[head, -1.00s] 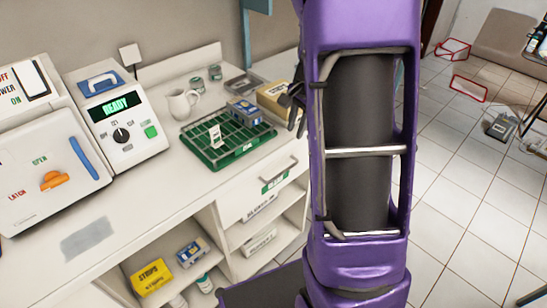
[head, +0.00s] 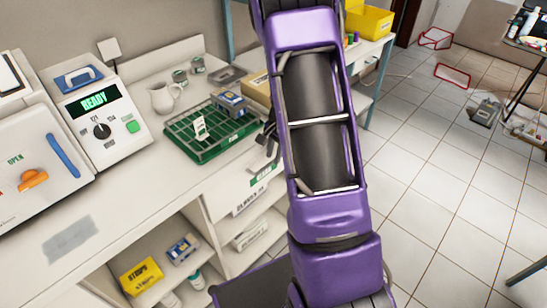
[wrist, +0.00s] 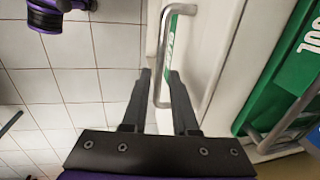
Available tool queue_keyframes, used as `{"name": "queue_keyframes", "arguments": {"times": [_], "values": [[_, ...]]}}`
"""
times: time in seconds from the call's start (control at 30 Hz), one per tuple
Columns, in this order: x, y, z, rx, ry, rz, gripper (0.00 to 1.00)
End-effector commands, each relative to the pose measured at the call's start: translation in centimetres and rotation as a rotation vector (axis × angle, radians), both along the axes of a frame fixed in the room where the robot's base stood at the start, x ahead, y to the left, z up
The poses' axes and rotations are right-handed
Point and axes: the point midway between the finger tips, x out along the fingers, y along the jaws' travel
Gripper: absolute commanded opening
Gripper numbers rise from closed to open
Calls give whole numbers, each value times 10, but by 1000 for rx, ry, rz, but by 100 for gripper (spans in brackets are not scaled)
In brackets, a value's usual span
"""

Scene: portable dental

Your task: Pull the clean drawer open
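The clean drawer is the top white drawer (head: 243,187) under the counter in the head view, with a green label; its lettering is too small to read. It looks shut, though my arm hides part of it. In the wrist view its metal bar handle (wrist: 164,55) stands out from the white front, beside the green label (wrist: 172,34). My gripper (wrist: 158,75) is open, with one dark finger on each side of the handle's near end. I cannot tell whether either finger touches the bar. In the head view my gripper (head: 267,141) is at the drawer front, partly hidden.
A green wire rack tray (head: 207,158) with small boxes stands on the counter above the drawer; its edge shows in the wrist view. Below are a second drawer and open shelves with a yellow strips box (head: 142,276).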

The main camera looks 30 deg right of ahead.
Motion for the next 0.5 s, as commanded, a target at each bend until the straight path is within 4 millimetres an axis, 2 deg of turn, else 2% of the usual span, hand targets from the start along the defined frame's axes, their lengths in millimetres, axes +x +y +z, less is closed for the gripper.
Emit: {"name": "queue_keyframes", "arguments": {"times": [0.13,0.4,0.43,0.5], "values": [[2,1,-10,1,0,0,27],[2,1,-11,0,0,1,27],[2,1,-11,0,0,1,25],[2,1,-11,0,0,1,13]]}}
